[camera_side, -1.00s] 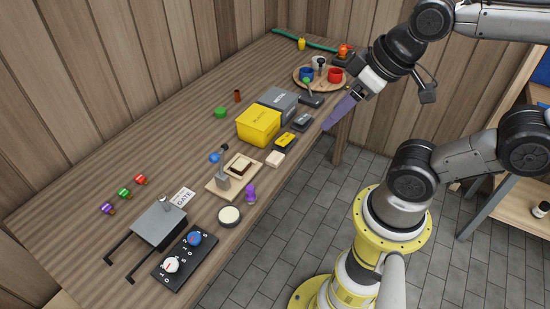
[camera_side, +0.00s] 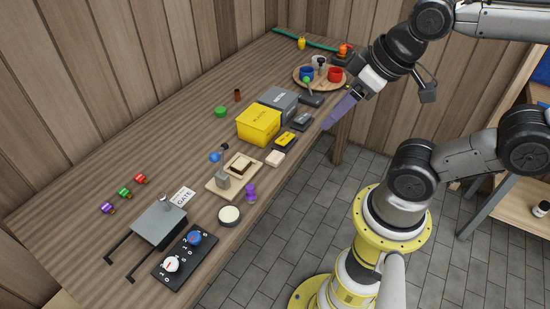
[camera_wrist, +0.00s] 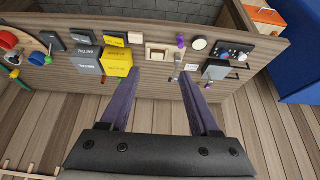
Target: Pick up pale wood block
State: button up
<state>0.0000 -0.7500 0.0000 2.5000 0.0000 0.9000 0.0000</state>
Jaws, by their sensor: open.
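The pale wood block (camera_side: 274,158) is a small light block on the bench near its front edge, right of a pale wooden board (camera_side: 214,185) with a grey clamp-like piece on it. The block also shows small in the wrist view (camera_wrist: 136,38), just right of the yellow boxes. My gripper (camera_side: 326,126), with long purple fingers, hangs in the air by the bench's front edge, up and to the right of the block and apart from it. In the wrist view its fingers (camera_wrist: 155,75) are spread, with nothing between them.
A yellow box (camera_side: 258,124) and a grey box (camera_side: 279,101) stand behind the block. A yellow-and-black piece (camera_side: 285,139) lies close to it, and a purple peg-like piece (camera_side: 251,192) stands to its left. A round tray (camera_side: 299,80) with cups is at the far end.

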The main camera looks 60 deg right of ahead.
jog(key=o, duration=0.4)
jog(key=shift+c, duration=0.2)
